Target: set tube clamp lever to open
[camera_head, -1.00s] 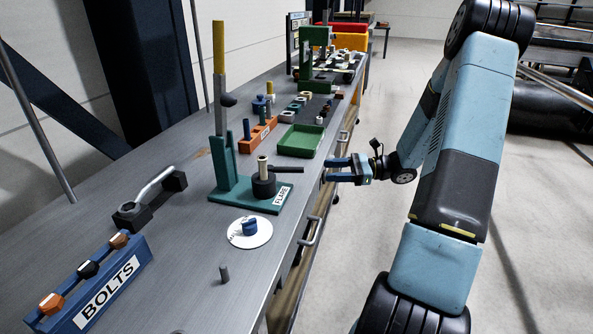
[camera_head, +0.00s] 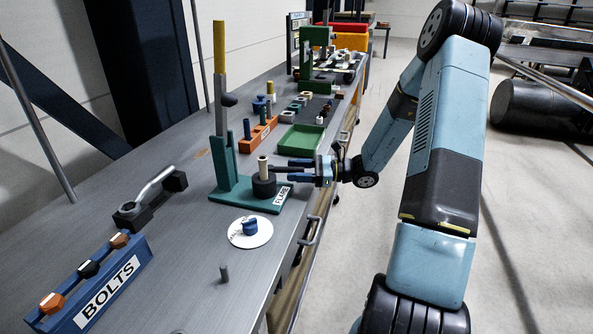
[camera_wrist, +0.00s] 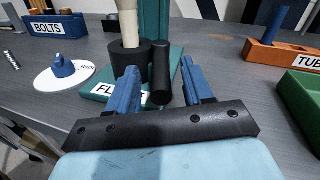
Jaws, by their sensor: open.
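The tube clamp is a black round block (camera_head: 264,186) with a pale tube standing in it, on the green FLARE base (camera_head: 225,190). It also shows in the wrist view (camera_wrist: 122,58). Its lever is a black bar (camera_wrist: 161,85) sticking out from the clamp towards me. My gripper (camera_head: 298,171) is at the bench edge, right of the clamp. In the wrist view my gripper (camera_wrist: 160,66) is open, with one blue finger on each side of the lever. I cannot tell whether either finger touches it.
A tall green press post with a yellow-topped handle (camera_head: 219,60) stands behind the clamp. A white disc with a blue knob (camera_head: 250,232) lies in front. An orange rack (camera_head: 258,137) and a green tray (camera_head: 301,141) stand beyond. Open floor lies right of the bench.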

